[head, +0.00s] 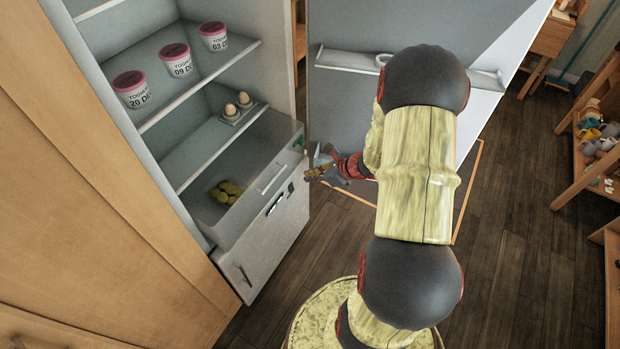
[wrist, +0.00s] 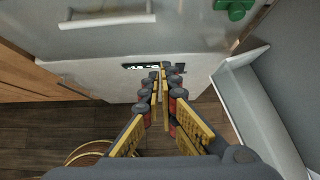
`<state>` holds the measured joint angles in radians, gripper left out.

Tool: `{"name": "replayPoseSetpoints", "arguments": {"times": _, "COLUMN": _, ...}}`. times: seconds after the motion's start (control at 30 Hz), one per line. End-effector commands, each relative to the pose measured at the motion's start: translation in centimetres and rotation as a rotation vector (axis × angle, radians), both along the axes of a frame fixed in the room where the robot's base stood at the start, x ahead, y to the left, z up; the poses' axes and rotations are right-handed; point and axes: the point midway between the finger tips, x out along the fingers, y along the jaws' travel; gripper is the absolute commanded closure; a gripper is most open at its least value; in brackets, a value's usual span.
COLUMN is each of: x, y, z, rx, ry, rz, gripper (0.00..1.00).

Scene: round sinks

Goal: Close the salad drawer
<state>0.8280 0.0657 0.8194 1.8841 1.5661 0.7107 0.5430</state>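The salad drawer (head: 262,150) is a clear grey box low in the open fridge. It stands pulled out past the shelves, with several yellow-green items (head: 227,192) inside. Its front has a pale bar handle (head: 271,178); this handle also shows at the top left of the wrist view (wrist: 107,19). My gripper (head: 310,173) is just right of the drawer front, apart from the handle. In the wrist view my gripper (wrist: 164,76) has its fingertips almost together, with nothing visible between them. They point at the white panel below the drawer. Whether they touch it I cannot tell.
The white lower panel (head: 262,243) has a dark display. The open fridge door (head: 340,105) with its shelf stands close to the right of my gripper. Yoghurt cups (head: 131,90) and eggs (head: 231,110) stand on the shelves above. Wooden floor (head: 500,215) lies free to the right.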

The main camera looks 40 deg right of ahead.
Motion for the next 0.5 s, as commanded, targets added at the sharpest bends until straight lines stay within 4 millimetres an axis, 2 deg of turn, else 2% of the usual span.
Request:
{"name": "replayPoseSetpoints", "arguments": {"times": 0.03, "x": 0.6, "y": 0.4, "z": -1.1, "rx": 0.001, "ry": 0.001, "rz": 0.004, "gripper": 1.00}}
{"name": "replayPoseSetpoints", "arguments": {"times": 0.33, "x": 4.5, "y": 1.8, "z": -5.3, "rx": 0.000, "ry": 0.001, "rz": 0.006, "gripper": 1.00}}
{"name": "replayPoseSetpoints", "arguments": {"times": 0.5, "x": 6.9, "y": 2.6, "z": -5.3, "rx": -0.003, "ry": -0.001, "rz": 0.007, "gripper": 1.00}}
